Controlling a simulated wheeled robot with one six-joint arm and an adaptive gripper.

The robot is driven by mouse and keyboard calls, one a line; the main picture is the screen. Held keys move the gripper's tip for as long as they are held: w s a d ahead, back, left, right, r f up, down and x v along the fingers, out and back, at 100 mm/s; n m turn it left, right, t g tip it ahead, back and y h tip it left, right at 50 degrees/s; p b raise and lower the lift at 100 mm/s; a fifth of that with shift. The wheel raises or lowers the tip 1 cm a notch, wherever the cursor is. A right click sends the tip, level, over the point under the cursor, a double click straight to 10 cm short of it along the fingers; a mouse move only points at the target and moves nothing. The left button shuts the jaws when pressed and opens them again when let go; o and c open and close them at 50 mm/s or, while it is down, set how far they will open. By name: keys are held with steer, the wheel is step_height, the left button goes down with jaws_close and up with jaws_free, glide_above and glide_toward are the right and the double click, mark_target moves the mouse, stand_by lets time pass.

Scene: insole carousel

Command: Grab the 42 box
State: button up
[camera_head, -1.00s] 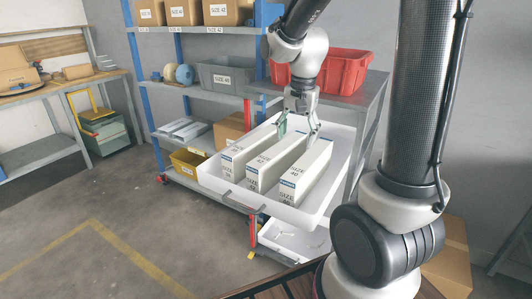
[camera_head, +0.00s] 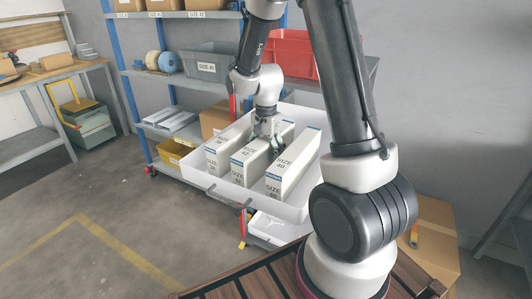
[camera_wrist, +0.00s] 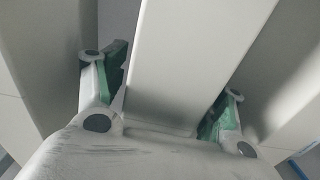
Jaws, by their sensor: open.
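The 42 box (camera_head: 243,168) is the middle one of three long white boxes standing in a white drawer tray (camera_head: 239,197). My gripper (camera_head: 266,138) is low over the far part of this box. In the wrist view the 42 box (camera_wrist: 180,60) runs between the two green-padded fingers of my gripper (camera_wrist: 168,95), one on each side. The fingers are open, with a visible gap beside the box on the left. Whether the right finger touches it is hard to tell.
A box (camera_head: 218,158) stands close on the left and the size 40 box (camera_head: 290,172) on the right, leaving narrow gaps for the fingers. A red bin (camera_head: 292,52) and a grey bin (camera_head: 208,62) stand behind.

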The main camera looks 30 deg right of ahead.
steer(key=shift+c, duration=0.2)
steer(key=c, duration=1.1)
steer(key=shift+r, duration=0.15)
steer(key=shift+c, duration=0.2)
